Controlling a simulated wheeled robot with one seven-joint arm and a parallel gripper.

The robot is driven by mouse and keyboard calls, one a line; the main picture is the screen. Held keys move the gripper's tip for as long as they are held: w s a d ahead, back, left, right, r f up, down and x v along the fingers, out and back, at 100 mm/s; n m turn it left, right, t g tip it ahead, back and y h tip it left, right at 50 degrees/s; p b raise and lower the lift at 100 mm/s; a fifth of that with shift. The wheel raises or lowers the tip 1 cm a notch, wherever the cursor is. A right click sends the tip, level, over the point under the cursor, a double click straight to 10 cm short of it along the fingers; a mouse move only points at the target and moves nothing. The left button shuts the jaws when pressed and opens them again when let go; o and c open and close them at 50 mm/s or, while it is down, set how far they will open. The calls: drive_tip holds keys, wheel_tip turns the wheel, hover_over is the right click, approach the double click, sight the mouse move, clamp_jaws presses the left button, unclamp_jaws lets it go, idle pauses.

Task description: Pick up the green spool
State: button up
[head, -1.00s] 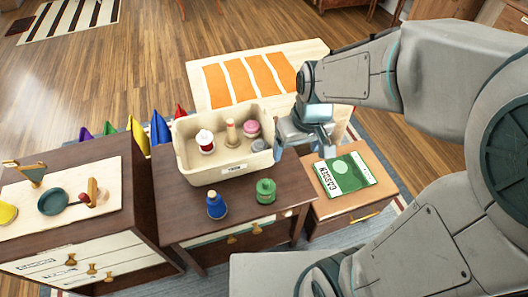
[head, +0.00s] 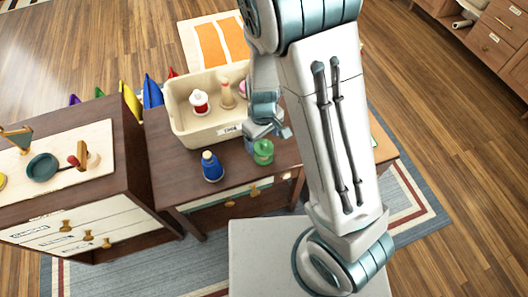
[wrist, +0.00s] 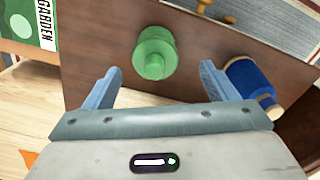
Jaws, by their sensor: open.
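The green spool (head: 263,152) stands upright on the brown table, near its front edge, to the right of a blue spool (head: 212,167). In the wrist view the green spool (wrist: 155,52) lies ahead of my gripper, roughly between the lines of its two fingers. My gripper (wrist: 160,82) is open and empty, with the blue spool (wrist: 252,86) just outside its right finger. In the head view my gripper (head: 268,130) is above and close to the green spool, partly hidden by my arm.
A cream bin (head: 200,129) with a red-and-white bottle (head: 199,101) and other items stands behind the spools. A green garden book (wrist: 27,25) lies to the side on a lower surface. A cabinet (head: 60,200) with small items is at the left.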

sight(264, 147)
drive_tip(key=shift+w+d+f+b, duration=0.1)
drive_tip(key=shift+w+f+b, duration=0.05)
drive_tip(key=shift+f, duration=0.9)
drive_tip(key=shift+w+a+f+b, duration=0.1)
drive_tip(key=shift+w+f+b, duration=0.1)
drive_tip(key=shift+f, duration=0.9)
drive_tip(key=shift+w+d+f+b, duration=0.1)
drive_tip(key=shift+w+f+b, duration=0.05)
drive_tip(key=shift+f, duration=0.9)
drive_tip(key=c, duration=1.1)
